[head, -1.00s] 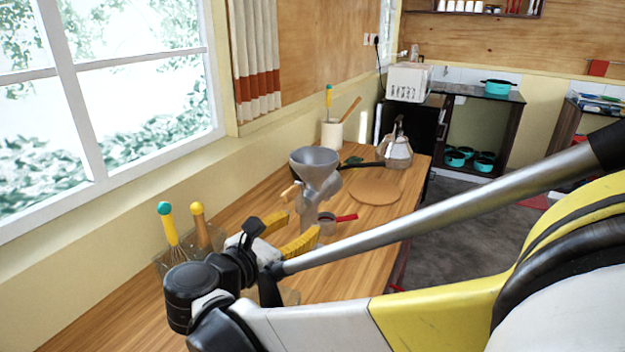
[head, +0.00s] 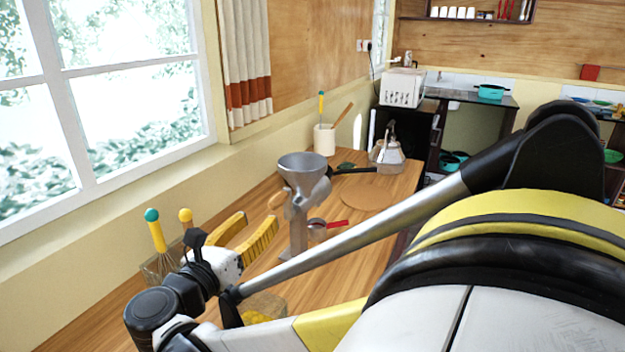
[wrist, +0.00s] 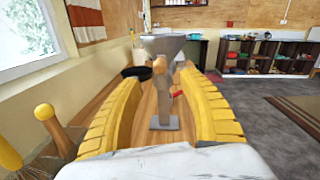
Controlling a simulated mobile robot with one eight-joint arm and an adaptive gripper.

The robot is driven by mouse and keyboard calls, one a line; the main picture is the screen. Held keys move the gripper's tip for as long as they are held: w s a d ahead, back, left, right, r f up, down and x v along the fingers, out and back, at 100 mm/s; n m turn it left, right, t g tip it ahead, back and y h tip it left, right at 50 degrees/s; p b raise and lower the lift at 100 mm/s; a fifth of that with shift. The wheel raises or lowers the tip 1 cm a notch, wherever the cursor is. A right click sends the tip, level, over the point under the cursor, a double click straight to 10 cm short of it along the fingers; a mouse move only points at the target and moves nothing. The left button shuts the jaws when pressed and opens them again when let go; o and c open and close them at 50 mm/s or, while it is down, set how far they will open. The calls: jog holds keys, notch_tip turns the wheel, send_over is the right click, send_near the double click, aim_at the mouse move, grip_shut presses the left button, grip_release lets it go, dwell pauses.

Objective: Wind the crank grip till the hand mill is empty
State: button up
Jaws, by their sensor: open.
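The grey metal hand mill (head: 299,222) stands upright on the wooden counter, its wide hopper on top. In the wrist view the mill (wrist: 165,112) is straight ahead, beyond the fingers. The wooden crank grip (head: 277,200) sticks out on the mill's left side in the head view. The grip (wrist: 159,66) appears nearly end-on between the fingertips in the wrist view. My gripper (head: 259,219) has yellow fingers, spread open and empty. It is just short of the grip and apparently not touching it. The inside of the hopper cannot be made out.
A glass container with yellow contents (head: 264,308) is partly hidden below my arm. A whisk (head: 156,235) stands in a holder at left. The window wall bounds the left.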

aim_at(272, 206)
jog(key=shift+c, duration=0.2)
jog(key=shift+x, duration=4.55)
grip_shut()
